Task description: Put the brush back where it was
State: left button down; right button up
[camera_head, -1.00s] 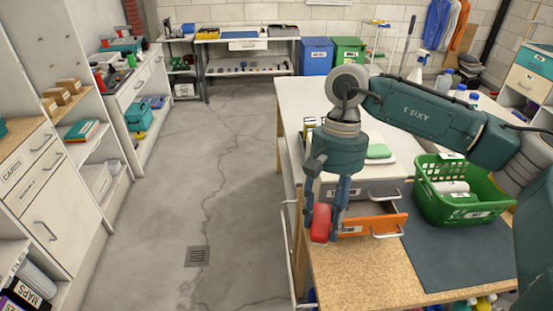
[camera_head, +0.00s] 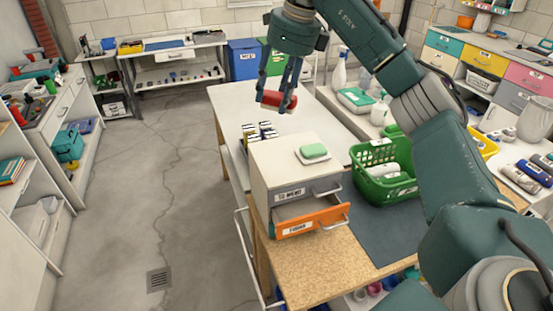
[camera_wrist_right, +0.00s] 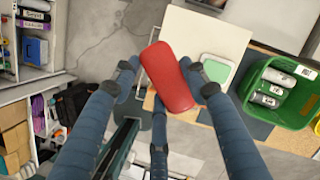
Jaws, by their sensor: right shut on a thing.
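My right gripper (camera_head: 279,97) is shut on a red, rounded, oblong block (camera_head: 268,100), held in the air above the white worktop. The block also shows between the fingers in the right wrist view (camera_wrist_right: 167,77). It may be the brush, but I see no bristles. A small drawer cabinet (camera_head: 275,165) stands on the bench below and in front. Its orange drawer (camera_head: 312,222) is pulled out, and its grey drawer (camera_head: 305,192) is above. A green block (camera_head: 314,150) lies on a white tray on the cabinet's top. My left gripper is not in view.
Spray bottles (camera_head: 340,72) and a white-green box (camera_head: 356,99) are at the back right. Much of the white worktop (camera_head: 240,100) is clear.

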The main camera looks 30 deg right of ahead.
notch_tip(320, 180, down, 14)
jog(key=p, duration=0.3)
jog(key=shift+f, duration=0.2)
notch_tip(320, 180, down, 3)
jog(key=shift+s+f+p, duration=0.1)
jog(key=shift+p, duration=0.45)
jog(key=shift+f, duration=0.3)
jog(key=shift+f, duration=0.1)
jog(key=shift+f, duration=0.1)
jog(key=o, duration=1.1)
jog(key=shift+o, duration=0.2)
